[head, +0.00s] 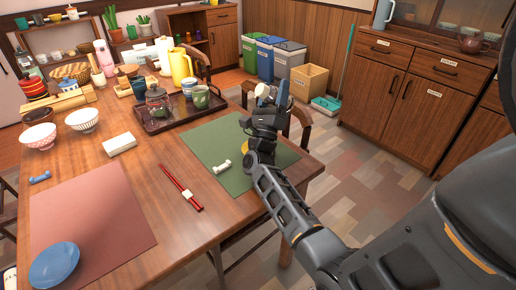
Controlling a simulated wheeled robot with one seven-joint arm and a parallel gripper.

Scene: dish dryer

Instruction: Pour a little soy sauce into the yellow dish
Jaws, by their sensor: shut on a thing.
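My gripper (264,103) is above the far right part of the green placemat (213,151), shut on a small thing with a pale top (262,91). The gripper hides most of this thing; it may be the soy sauce bottle, but I cannot tell for sure. The yellow dish (245,147) lies on the green placemat, just left of and below my gripper in the picture. My wrist and forearm hide most of the dish, so its inside does not show.
A white chopstick rest (222,166) lies on the green placemat, with red chopsticks (181,188) to its left. A dark tray (165,121) with a teapot (157,101) and cups stands behind. A blue plate (54,265) is on the red placemat (90,212). A chair (301,120) stands beyond the table edge.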

